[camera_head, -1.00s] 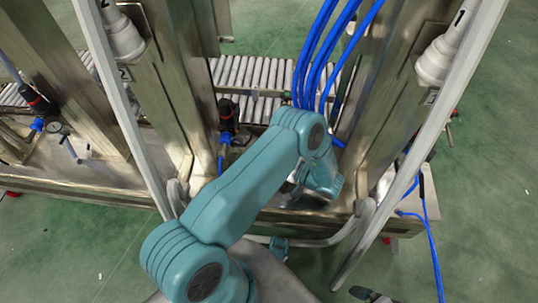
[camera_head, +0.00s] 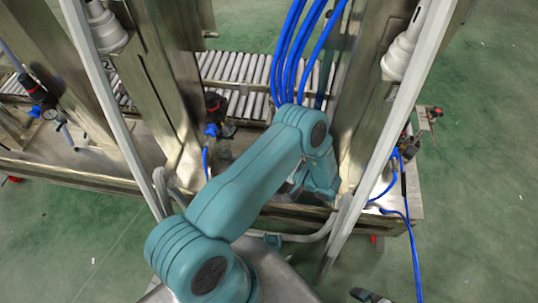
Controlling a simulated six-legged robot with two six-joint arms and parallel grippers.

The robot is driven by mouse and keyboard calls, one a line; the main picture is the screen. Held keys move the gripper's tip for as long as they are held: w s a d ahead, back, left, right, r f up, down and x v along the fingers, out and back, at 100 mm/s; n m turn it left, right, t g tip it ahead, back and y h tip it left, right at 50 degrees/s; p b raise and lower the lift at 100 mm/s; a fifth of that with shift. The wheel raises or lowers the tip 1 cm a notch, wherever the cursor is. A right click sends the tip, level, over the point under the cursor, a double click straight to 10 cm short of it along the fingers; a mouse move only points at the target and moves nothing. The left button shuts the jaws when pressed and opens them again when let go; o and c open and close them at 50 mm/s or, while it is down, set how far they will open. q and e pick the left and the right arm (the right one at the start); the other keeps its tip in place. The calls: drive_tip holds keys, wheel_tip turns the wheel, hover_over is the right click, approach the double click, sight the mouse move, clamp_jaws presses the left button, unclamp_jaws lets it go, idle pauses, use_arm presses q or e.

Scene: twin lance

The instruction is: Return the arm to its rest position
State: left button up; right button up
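My teal arm (camera_head: 245,190) comes in from the bottom left and reaches up and right to a bent elbow. Its outer links (camera_head: 322,172) fold down between the two metal posts of the machine. The gripper at its end is mostly hidden behind the links, so its fingers cannot be made out and nothing held can be seen. My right gripper does not show.
A left metal post (camera_head: 165,85) and a right metal post (camera_head: 362,95) stand on either side of the arm. Blue hoses (camera_head: 290,55) hang between them above a roller conveyor (camera_head: 235,75). A pale bar (camera_head: 395,140) slants in front of the right post. Green floor is open at right.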

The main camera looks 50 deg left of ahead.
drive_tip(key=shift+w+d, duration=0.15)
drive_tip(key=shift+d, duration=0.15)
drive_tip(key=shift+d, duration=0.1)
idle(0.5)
